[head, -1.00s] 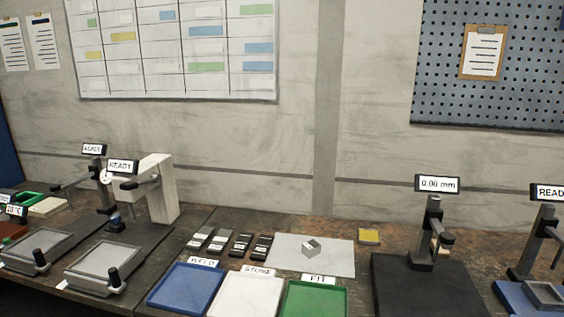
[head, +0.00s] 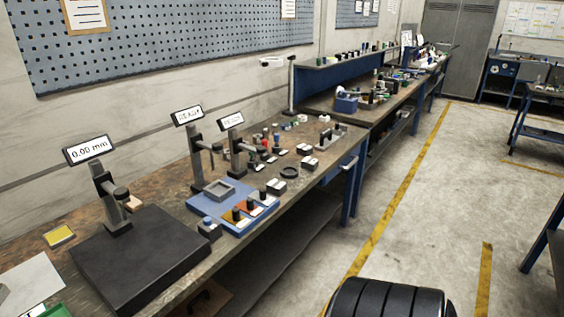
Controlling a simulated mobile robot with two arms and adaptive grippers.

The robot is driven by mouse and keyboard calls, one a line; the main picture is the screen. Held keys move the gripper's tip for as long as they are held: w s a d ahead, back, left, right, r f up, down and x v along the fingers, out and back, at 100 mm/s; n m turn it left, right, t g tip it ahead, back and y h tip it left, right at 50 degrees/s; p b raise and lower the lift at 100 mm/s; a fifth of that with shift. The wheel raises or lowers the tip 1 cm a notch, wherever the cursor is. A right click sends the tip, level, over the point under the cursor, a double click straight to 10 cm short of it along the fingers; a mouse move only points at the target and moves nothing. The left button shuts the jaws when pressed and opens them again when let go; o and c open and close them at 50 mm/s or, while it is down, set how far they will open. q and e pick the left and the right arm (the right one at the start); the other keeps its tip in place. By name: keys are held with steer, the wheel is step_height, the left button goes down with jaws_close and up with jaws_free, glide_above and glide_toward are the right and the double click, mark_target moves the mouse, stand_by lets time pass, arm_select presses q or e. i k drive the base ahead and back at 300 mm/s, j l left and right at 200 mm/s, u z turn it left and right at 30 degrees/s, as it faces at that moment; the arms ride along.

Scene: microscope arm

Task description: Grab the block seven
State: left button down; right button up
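No block with a readable seven on it shows in the head view. The edge of a small grey block (head: 3,293) shows at the far left, on a white sheet (head: 32,282), cut off by the frame. Several small dark blocks with light labels, such as one block (head: 277,187) and another block (head: 309,163), sit on the bench farther right; their labels are too small to read. Neither of my grippers is in view.
A black plate (head: 140,262) with a stand and a "0.00 mm" display (head: 89,150) fills the near bench. A blue tray (head: 232,205) and more stands are beyond it. A yellow pad (head: 59,236) lies at left. The floor (head: 420,225) at right is open.

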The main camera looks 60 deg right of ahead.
mark_target(276, 188)
steer(key=z, duration=1.95)
steer(key=i+l+u, duration=0.1)
steer(key=i+l, duration=0.4)
steer(key=l, duration=0.25)
steer(key=i+l+u, duration=0.15)
steer(key=i+l, duration=0.15)
steer(key=i+l+u, duration=0.1)
steer(key=l, duration=0.35)
steer(key=i+l, duration=0.35)
steer(key=l+u, duration=0.05)
steer(key=l, duration=0.05)
